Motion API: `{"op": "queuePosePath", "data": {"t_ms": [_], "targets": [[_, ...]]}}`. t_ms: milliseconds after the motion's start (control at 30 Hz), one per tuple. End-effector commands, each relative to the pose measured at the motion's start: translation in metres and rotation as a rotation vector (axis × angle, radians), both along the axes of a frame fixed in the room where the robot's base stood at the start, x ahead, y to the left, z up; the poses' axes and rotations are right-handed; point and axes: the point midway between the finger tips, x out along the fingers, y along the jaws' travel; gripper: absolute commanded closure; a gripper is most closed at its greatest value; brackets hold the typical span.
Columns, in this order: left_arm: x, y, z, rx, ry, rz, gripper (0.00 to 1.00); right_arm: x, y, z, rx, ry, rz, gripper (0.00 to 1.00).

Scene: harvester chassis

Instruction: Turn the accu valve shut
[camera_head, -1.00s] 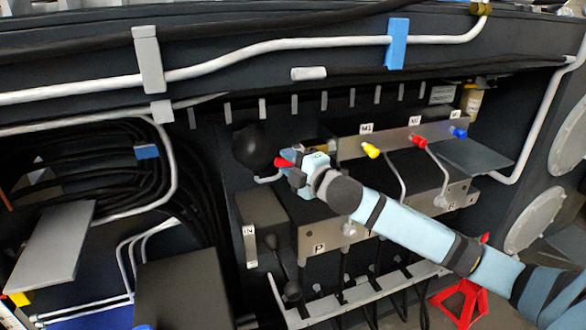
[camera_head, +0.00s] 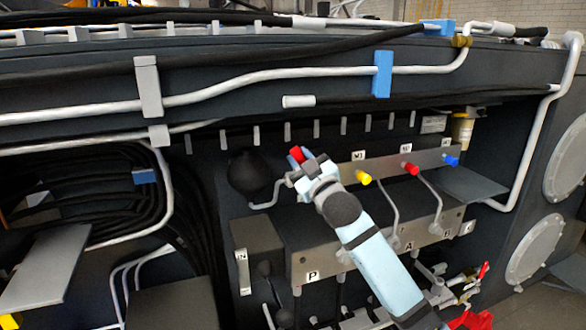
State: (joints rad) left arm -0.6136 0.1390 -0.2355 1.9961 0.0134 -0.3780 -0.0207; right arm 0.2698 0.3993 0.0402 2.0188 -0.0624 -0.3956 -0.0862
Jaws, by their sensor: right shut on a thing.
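The accu valve's red handle (camera_head: 297,153) shows beside the black accumulator ball (camera_head: 251,174), at the left end of the grey valve bar (camera_head: 395,163). My right gripper (camera_head: 303,163) is at the handle and shut on it, with a red end showing past the fingers. The gripper and wrist hide the valve body and most of the handle. My right arm comes up from the lower right. My left gripper is not in view.
Yellow (camera_head: 363,177), red (camera_head: 410,168) and blue (camera_head: 451,160) knobs stick out of the bar, right of my gripper. White pipes run close below them. A grey block marked P and A (camera_head: 378,247) lies behind my forearm. A pipe (camera_head: 300,78) with clamps crosses above.

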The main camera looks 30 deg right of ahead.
Motion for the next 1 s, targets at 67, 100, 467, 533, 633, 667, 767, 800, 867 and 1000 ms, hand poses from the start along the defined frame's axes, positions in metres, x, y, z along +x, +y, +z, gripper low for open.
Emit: {"op": "queuePosePath", "data": {"t_ms": [67,100,467,533,633,667,767,800,867,1000], "targets": [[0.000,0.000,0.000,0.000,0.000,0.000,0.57,-0.001,-0.005,0.003,0.075,-0.017,0.000,1.00],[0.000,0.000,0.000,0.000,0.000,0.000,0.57,-0.002,-0.007,0.004,0.111,-0.025,0.001,1.00],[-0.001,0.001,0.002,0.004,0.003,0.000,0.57,-0.007,-0.029,0.010,0.370,-0.088,0.000,1.00],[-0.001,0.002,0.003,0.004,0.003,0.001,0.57,-0.008,-0.032,0.010,0.405,-0.096,0.001,1.00],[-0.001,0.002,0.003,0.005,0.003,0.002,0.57,-0.008,-0.036,0.011,0.445,-0.106,0.001,1.00],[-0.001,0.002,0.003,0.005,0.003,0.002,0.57,-0.009,-0.036,0.010,0.454,-0.108,0.000,1.00],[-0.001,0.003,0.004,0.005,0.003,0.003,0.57,-0.009,-0.039,0.010,0.477,-0.114,0.001,1.00],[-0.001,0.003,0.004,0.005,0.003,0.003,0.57,-0.009,-0.039,0.010,0.483,-0.116,0.000,1.00],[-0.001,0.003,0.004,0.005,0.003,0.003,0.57,-0.009,-0.040,0.010,0.492,-0.117,0.000,1.00],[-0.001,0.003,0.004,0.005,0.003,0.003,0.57,-0.010,-0.041,0.010,0.501,-0.120,0.001,1.00]]}}
